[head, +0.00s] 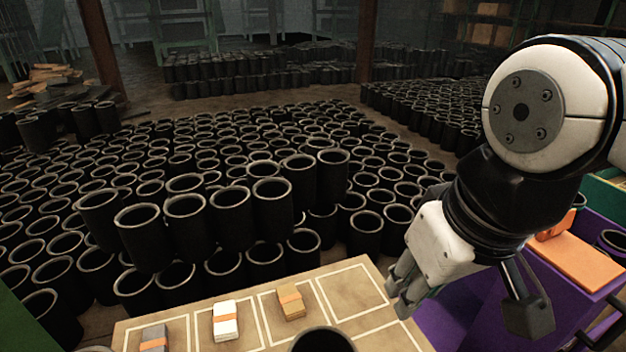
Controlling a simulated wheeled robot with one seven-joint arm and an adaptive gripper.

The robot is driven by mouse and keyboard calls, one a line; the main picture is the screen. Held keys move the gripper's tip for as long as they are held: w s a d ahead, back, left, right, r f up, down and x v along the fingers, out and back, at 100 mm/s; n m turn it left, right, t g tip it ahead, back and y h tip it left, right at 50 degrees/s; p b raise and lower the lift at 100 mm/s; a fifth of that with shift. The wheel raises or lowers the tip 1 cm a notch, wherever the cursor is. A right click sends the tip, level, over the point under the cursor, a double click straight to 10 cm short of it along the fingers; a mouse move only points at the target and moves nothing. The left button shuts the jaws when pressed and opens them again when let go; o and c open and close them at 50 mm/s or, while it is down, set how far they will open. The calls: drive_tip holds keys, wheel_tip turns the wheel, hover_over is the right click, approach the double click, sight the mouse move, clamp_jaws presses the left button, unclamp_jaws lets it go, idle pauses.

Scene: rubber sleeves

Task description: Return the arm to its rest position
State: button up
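My arm comes in from the right edge, bent, with its white-and-black joint at the upper right. My gripper (466,308) hangs below it, pointing down, with its two fingers spread wide. One finger is beside the right edge of the marked board (385,337); the other is in front of a purple container (463,312). Only purple shows between the fingers, and I see nothing held.
The board has outlined squares with a grey stack (154,338), a white stack (225,319) and a tan stack (290,302). A black sleeve (322,341) stands at the front. An orange block (573,262) is at the purple container. Many black sleeves (233,212) crowd the floor beyond.

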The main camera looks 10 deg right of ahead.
drive_tip(key=shift+s+d+f+m, duration=0.15)
drive_tip(key=shift+s+d+m, duration=0.15)
drive_tip(key=shift+s+m, duration=0.1)
wheel_tip(320, 180, up, 4)
drive_tip(key=p, duration=0.3)
drive_tip(key=shift+s+f+t, duration=0.1)
drive_tip(key=shift+t, duration=0.3)
idle(0.4)
